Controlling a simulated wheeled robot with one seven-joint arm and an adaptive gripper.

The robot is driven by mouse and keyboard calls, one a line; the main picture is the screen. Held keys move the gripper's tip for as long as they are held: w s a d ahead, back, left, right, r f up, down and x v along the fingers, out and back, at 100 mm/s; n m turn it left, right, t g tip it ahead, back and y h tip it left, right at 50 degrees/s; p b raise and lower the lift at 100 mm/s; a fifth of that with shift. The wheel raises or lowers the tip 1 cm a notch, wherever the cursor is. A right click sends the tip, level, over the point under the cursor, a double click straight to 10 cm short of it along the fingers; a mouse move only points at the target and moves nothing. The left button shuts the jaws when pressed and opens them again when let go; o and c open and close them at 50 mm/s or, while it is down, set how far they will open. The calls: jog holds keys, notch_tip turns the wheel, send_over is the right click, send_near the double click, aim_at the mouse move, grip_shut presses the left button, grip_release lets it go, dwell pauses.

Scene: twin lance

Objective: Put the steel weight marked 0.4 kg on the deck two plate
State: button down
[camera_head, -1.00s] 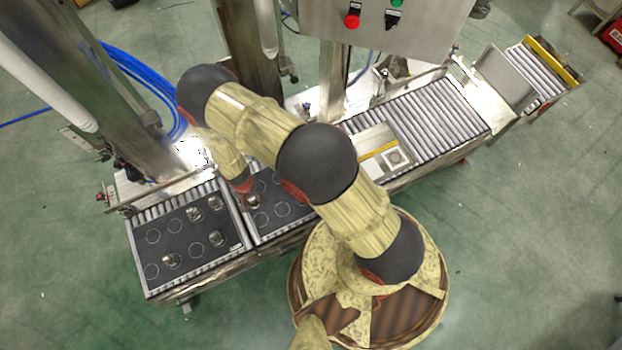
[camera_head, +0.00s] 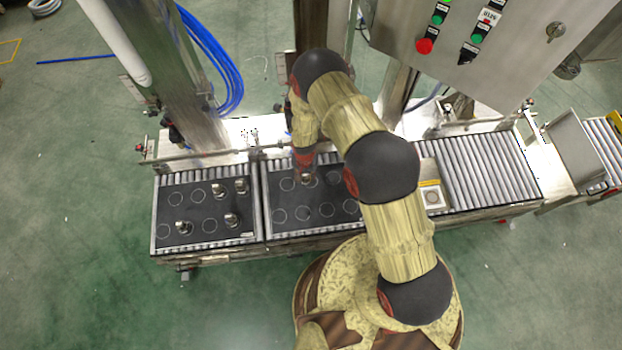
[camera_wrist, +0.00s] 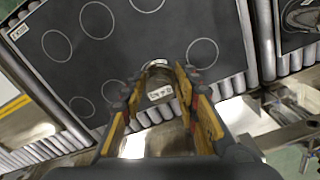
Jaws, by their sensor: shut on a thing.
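My gripper (camera_head: 304,160) points down over the rear part of the right-hand dark plate (camera_head: 265,235). It is shut on a small steel weight (camera_head: 307,179), which sits at the plate's back row of rings. In the wrist view the weight (camera_wrist: 158,78) stands between the yellow-sided fingers (camera_wrist: 157,80). Its white label is too blurred to read. I cannot tell whether its base touches the plate. The same plate shows in the wrist view (camera_wrist: 130,50) with empty white rings and a small corner label (camera_wrist: 18,32), not readable. My arm hides the plate's right part.
The left-hand dark plate (camera_head: 205,210) carries several steel weights, one at its front left (camera_head: 183,227). Rollers (camera_head: 490,170) run to the right, with a light box-like item (camera_head: 432,196) at their near end. A control panel (camera_head: 490,40) and posts stand behind the conveyor.

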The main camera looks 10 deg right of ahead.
jog(key=w+f, duration=0.1)
jog(key=w+d+f+b, duration=0.1)
jog(key=f, duration=0.1)
jog(key=w+d+f, duration=0.1)
jog(key=f, duration=0.1)
jog(key=shift+d, duration=0.2)
jog(key=shift+w+f+b, duration=0.15)
jog(key=shift+f+b, duration=0.65)
jog(key=shift+f, duration=0.8)
jog(key=shift+f, duration=0.1)
jog(key=c, duration=1.4)
grip_release()
jog(key=shift+o, duration=0.3)
